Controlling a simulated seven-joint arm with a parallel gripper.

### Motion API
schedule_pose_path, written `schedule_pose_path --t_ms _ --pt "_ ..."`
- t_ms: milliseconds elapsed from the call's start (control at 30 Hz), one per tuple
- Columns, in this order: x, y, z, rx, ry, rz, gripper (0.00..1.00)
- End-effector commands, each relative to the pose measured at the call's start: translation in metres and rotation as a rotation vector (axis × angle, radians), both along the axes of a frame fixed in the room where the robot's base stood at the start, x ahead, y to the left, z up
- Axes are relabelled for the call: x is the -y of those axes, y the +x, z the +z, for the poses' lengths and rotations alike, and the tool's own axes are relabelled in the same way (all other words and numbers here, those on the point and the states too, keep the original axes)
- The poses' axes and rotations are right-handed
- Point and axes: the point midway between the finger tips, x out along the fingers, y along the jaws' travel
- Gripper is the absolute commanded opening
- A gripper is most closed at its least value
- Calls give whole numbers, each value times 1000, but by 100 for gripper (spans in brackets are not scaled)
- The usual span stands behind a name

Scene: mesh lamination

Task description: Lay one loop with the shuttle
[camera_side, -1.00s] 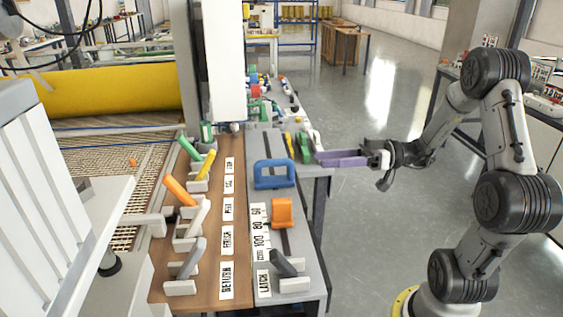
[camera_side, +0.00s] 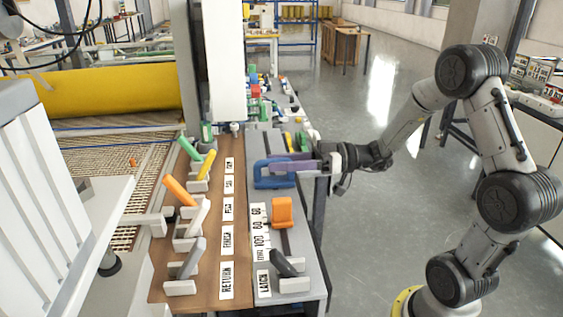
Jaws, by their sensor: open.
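A blue handle (camera_side: 262,182), shaped like a loop, stands on the grey slotted panel (camera_side: 297,214). Nothing in view is clearly marked as the shuttle, and I cannot tell whether this handle belongs to it. My gripper (camera_side: 275,165) has long purple fingers and reaches in from the right, level with the handle's upper part. The fingers overlap the handle in the picture. I cannot tell whether they straddle it, touch it or hang in front of it. My gripper is open.
An orange slider block (camera_side: 282,212) sits beside a number scale (camera_side: 259,232). A dark grey lever (camera_side: 284,263) is near the LATCH label (camera_side: 264,284). Several coloured levers line the brown board (camera_side: 212,270). A yellow roll (camera_side: 110,92) lies behind the woven mesh (camera_side: 95,190).

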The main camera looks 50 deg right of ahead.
Motion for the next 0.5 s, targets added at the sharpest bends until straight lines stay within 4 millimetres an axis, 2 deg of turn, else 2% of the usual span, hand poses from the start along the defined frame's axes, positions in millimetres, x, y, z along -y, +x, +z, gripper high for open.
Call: schedule_pose_path --t_ms 100,300,400,500 --pt "0 0 0 0 0 0 50" --pt "0 0 0 0 0 0 14" --pt "0 0 0 0 0 1 0" --pt "0 0 0 0 0 1 0"
